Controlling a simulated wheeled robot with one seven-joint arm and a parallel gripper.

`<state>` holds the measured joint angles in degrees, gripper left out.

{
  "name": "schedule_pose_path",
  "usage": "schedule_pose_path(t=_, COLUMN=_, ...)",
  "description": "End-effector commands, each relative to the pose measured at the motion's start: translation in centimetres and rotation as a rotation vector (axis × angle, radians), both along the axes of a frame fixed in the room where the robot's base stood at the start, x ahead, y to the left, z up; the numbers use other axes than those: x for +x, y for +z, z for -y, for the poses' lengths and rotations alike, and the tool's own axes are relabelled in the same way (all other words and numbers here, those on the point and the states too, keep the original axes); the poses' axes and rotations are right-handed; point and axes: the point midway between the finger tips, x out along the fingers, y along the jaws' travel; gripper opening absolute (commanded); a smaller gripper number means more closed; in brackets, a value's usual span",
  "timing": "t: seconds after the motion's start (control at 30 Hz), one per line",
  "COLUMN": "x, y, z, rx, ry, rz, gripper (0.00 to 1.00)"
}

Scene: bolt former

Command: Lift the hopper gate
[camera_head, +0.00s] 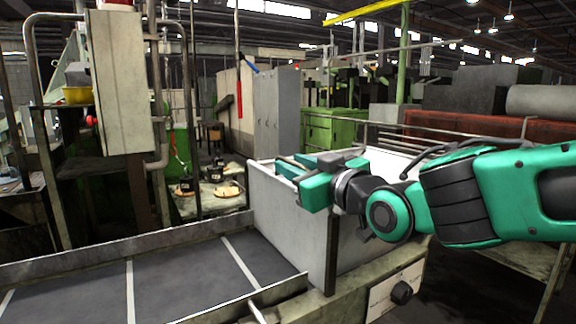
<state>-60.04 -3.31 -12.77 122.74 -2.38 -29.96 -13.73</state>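A pale grey upright panel (287,225), which looks like the hopper gate, stands at the right end of the dark conveyor. It closes the near-left side of a white open-topped hopper box (385,165). My teal gripper (292,172) is at the top edge of this panel, reaching in from the right. Part of the gripper overlaps the panel's upper right in the picture. I cannot tell whether it touches the panel or whether its fingers are open or shut. The gripper and my arm hide the hopper's inside and much of its right side.
The conveyor (185,280) with white cross strips runs left from the panel between low metal side rails. A small panel with a black knob (401,292) sits below the hopper. A grey control box (125,85) on a post stands at the left. Metal railings stand behind the hopper.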

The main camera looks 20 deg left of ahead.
Motion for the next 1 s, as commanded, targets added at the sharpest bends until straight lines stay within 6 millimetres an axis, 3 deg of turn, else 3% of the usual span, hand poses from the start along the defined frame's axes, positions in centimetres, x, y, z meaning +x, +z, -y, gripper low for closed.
schedule_pose_path(t=0.2, x=1.4, y=0.0, z=-1.5, rx=0.0, ry=-0.001, rz=0.0, gripper=0.28)
schedule_pose_path(t=0.57, x=1.6, y=0.0, z=-1.9, rx=0.0, ry=0.0, rz=0.0, gripper=0.28)
schedule_pose_path(t=0.7, x=1.6, y=0.0, z=-1.9, rx=0.0, ry=0.0, rz=0.0, gripper=0.0)
schedule_pose_path(t=0.87, x=1.7, y=0.1, z=-1.8, rx=0.0, ry=-0.003, rz=0.0, gripper=0.0)
schedule_pose_path(t=1.0, x=1.9, y=1.8, z=-1.7, rx=0.005, ry=-0.005, rz=0.004, gripper=0.0)
